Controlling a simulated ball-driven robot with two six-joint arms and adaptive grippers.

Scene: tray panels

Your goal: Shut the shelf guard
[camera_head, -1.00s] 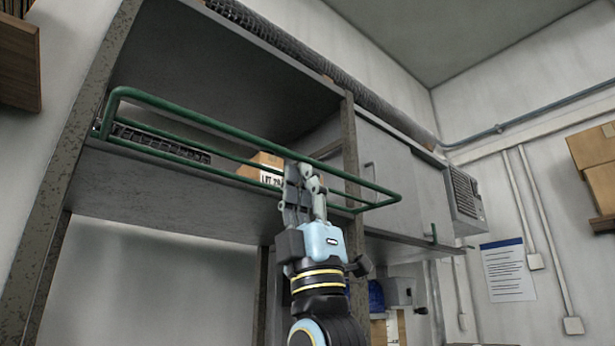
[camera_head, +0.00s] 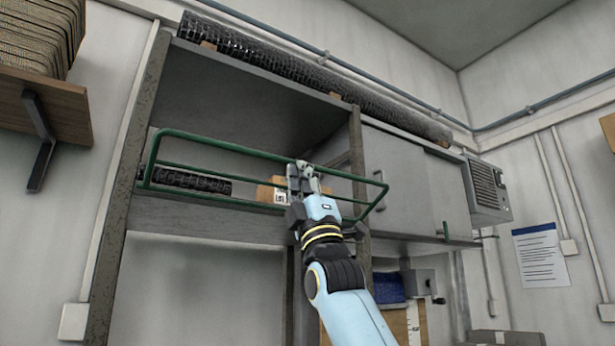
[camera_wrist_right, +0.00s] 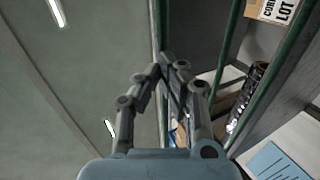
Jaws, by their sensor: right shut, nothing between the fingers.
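The shelf guard (camera_head: 232,147) is a green tubular frame across the front of the open shelf bay (camera_head: 240,228). It stands out from the shelf, and its right end reaches past the right post in the head view. My right gripper (camera_head: 303,168) is shut and empty at the guard's upper rail, right of its middle; I cannot tell whether it touches. In the wrist view, the shut fingers (camera_wrist_right: 168,68) lie close to a green rail, with another green rail to the right. My left gripper is out of view.
A labelled cardboard box (camera_head: 268,193) and a dark mesh roll (camera_head: 197,184) lie on the shelf behind the guard. A grey cabinet (camera_head: 408,190) adjoins on the right. A long mesh roll (camera_head: 300,75) lies on top. A wooden wall shelf (camera_head: 50,95) is at left.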

